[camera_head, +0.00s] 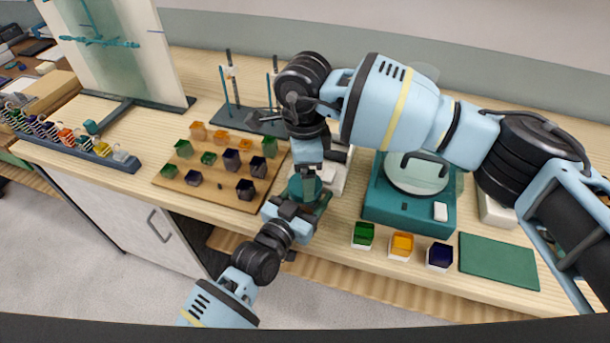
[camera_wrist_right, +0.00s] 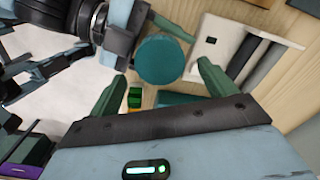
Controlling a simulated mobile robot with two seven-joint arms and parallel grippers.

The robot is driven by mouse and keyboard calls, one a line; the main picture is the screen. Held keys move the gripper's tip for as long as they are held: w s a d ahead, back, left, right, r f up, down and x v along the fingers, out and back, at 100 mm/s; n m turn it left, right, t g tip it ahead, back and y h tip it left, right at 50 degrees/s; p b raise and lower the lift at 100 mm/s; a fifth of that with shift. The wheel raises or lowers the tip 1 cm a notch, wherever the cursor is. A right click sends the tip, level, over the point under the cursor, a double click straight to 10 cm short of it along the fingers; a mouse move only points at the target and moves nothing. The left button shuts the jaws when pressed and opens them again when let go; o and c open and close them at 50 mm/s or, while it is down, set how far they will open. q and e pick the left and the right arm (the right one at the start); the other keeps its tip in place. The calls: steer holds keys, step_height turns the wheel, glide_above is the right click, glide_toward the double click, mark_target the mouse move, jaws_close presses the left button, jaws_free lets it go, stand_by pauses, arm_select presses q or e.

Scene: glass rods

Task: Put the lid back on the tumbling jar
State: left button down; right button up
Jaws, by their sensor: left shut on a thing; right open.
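A round teal lid-like top (camera_wrist_right: 163,60) shows from above in the right wrist view, apparently on the tumbling jar. Its teal top (camera_head: 303,187) is partly hidden by the right gripper in the head view, and the jar body is mostly hidden. My left gripper (camera_head: 305,208) reaches in from the front and is shut on the jar, one finger on each side. My right gripper (camera_wrist_right: 163,73) is open just above the teal top, its green fingers on either side. I cannot tell whether they touch it, or whether the lid is fully seated.
A white roller unit with dark rollers (camera_wrist_right: 238,50) is close beside the jar. A teal instrument (camera_head: 400,208) stands right of it. A wooden tray (camera_head: 215,198) of coloured glass cubes lies left. Green, amber and blue pieces (camera_head: 402,245) and a green mat (camera_head: 498,262) lie front right.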

arm_select(q)
steer(key=shift+r, duration=0.1)
arm_select(e)
steer(key=shift+r, duration=0.7)
steer(key=shift+c, duration=0.2)
step_height(320, 180, up, 2)
steer(key=n, duration=0.4)
steer(key=shift+n, duration=0.3)
steer(key=n, duration=0.1)
steer(key=r+n, duration=0.1)
steer(key=n, duration=0.2)
steer(key=shift+r, duration=0.25)
steer(key=shift+f, duration=4)
